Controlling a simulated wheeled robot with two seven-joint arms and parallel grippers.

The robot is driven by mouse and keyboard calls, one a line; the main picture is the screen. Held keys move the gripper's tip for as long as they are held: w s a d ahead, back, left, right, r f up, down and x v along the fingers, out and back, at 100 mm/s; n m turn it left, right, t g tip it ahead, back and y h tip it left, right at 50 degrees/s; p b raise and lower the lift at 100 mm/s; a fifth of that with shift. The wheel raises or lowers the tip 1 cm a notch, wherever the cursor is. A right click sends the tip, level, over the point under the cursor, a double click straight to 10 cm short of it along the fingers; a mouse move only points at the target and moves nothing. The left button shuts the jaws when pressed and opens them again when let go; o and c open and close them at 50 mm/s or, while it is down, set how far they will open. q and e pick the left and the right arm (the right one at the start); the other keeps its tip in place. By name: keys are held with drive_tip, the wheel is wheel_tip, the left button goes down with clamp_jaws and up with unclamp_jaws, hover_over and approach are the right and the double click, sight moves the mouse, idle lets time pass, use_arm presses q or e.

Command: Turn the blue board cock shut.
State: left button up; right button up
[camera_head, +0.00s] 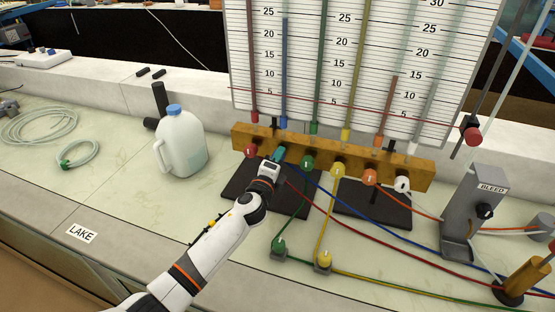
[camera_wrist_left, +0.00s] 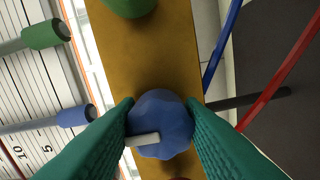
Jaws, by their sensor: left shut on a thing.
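The blue board cock (camera_wrist_left: 165,112) is a round fluted knob with a pale bar mark, on the wooden manifold block (camera_wrist_left: 120,55). In the left wrist view my left gripper (camera_wrist_left: 161,120) has its two teal fingers shut on the knob, one on each side. In the head view my left gripper (camera_head: 275,160) reaches the block (camera_head: 325,160) between the red cock (camera_head: 251,150) and the green cock (camera_head: 307,162) and hides the blue cock. The blue tube (camera_head: 284,75) rises above it on the scale board (camera_head: 340,60). My right gripper is not in view.
Yellow (camera_head: 338,170), orange (camera_head: 370,177) and white (camera_head: 402,184) cocks continue along the block to the right. A white jug (camera_head: 180,143) stands left of my arm. Coloured hoses run over the bench to the grey BLEED stand (camera_head: 480,205).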

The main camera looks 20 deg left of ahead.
use_arm(q)
drive_tip(key=shift+f, duration=0.1)
drive_tip(key=o, duration=1)
drive_tip(key=s+b, duration=0.1)
drive_tip(key=s, duration=1.1)
drive_tip(key=shift+a, duration=0.2)
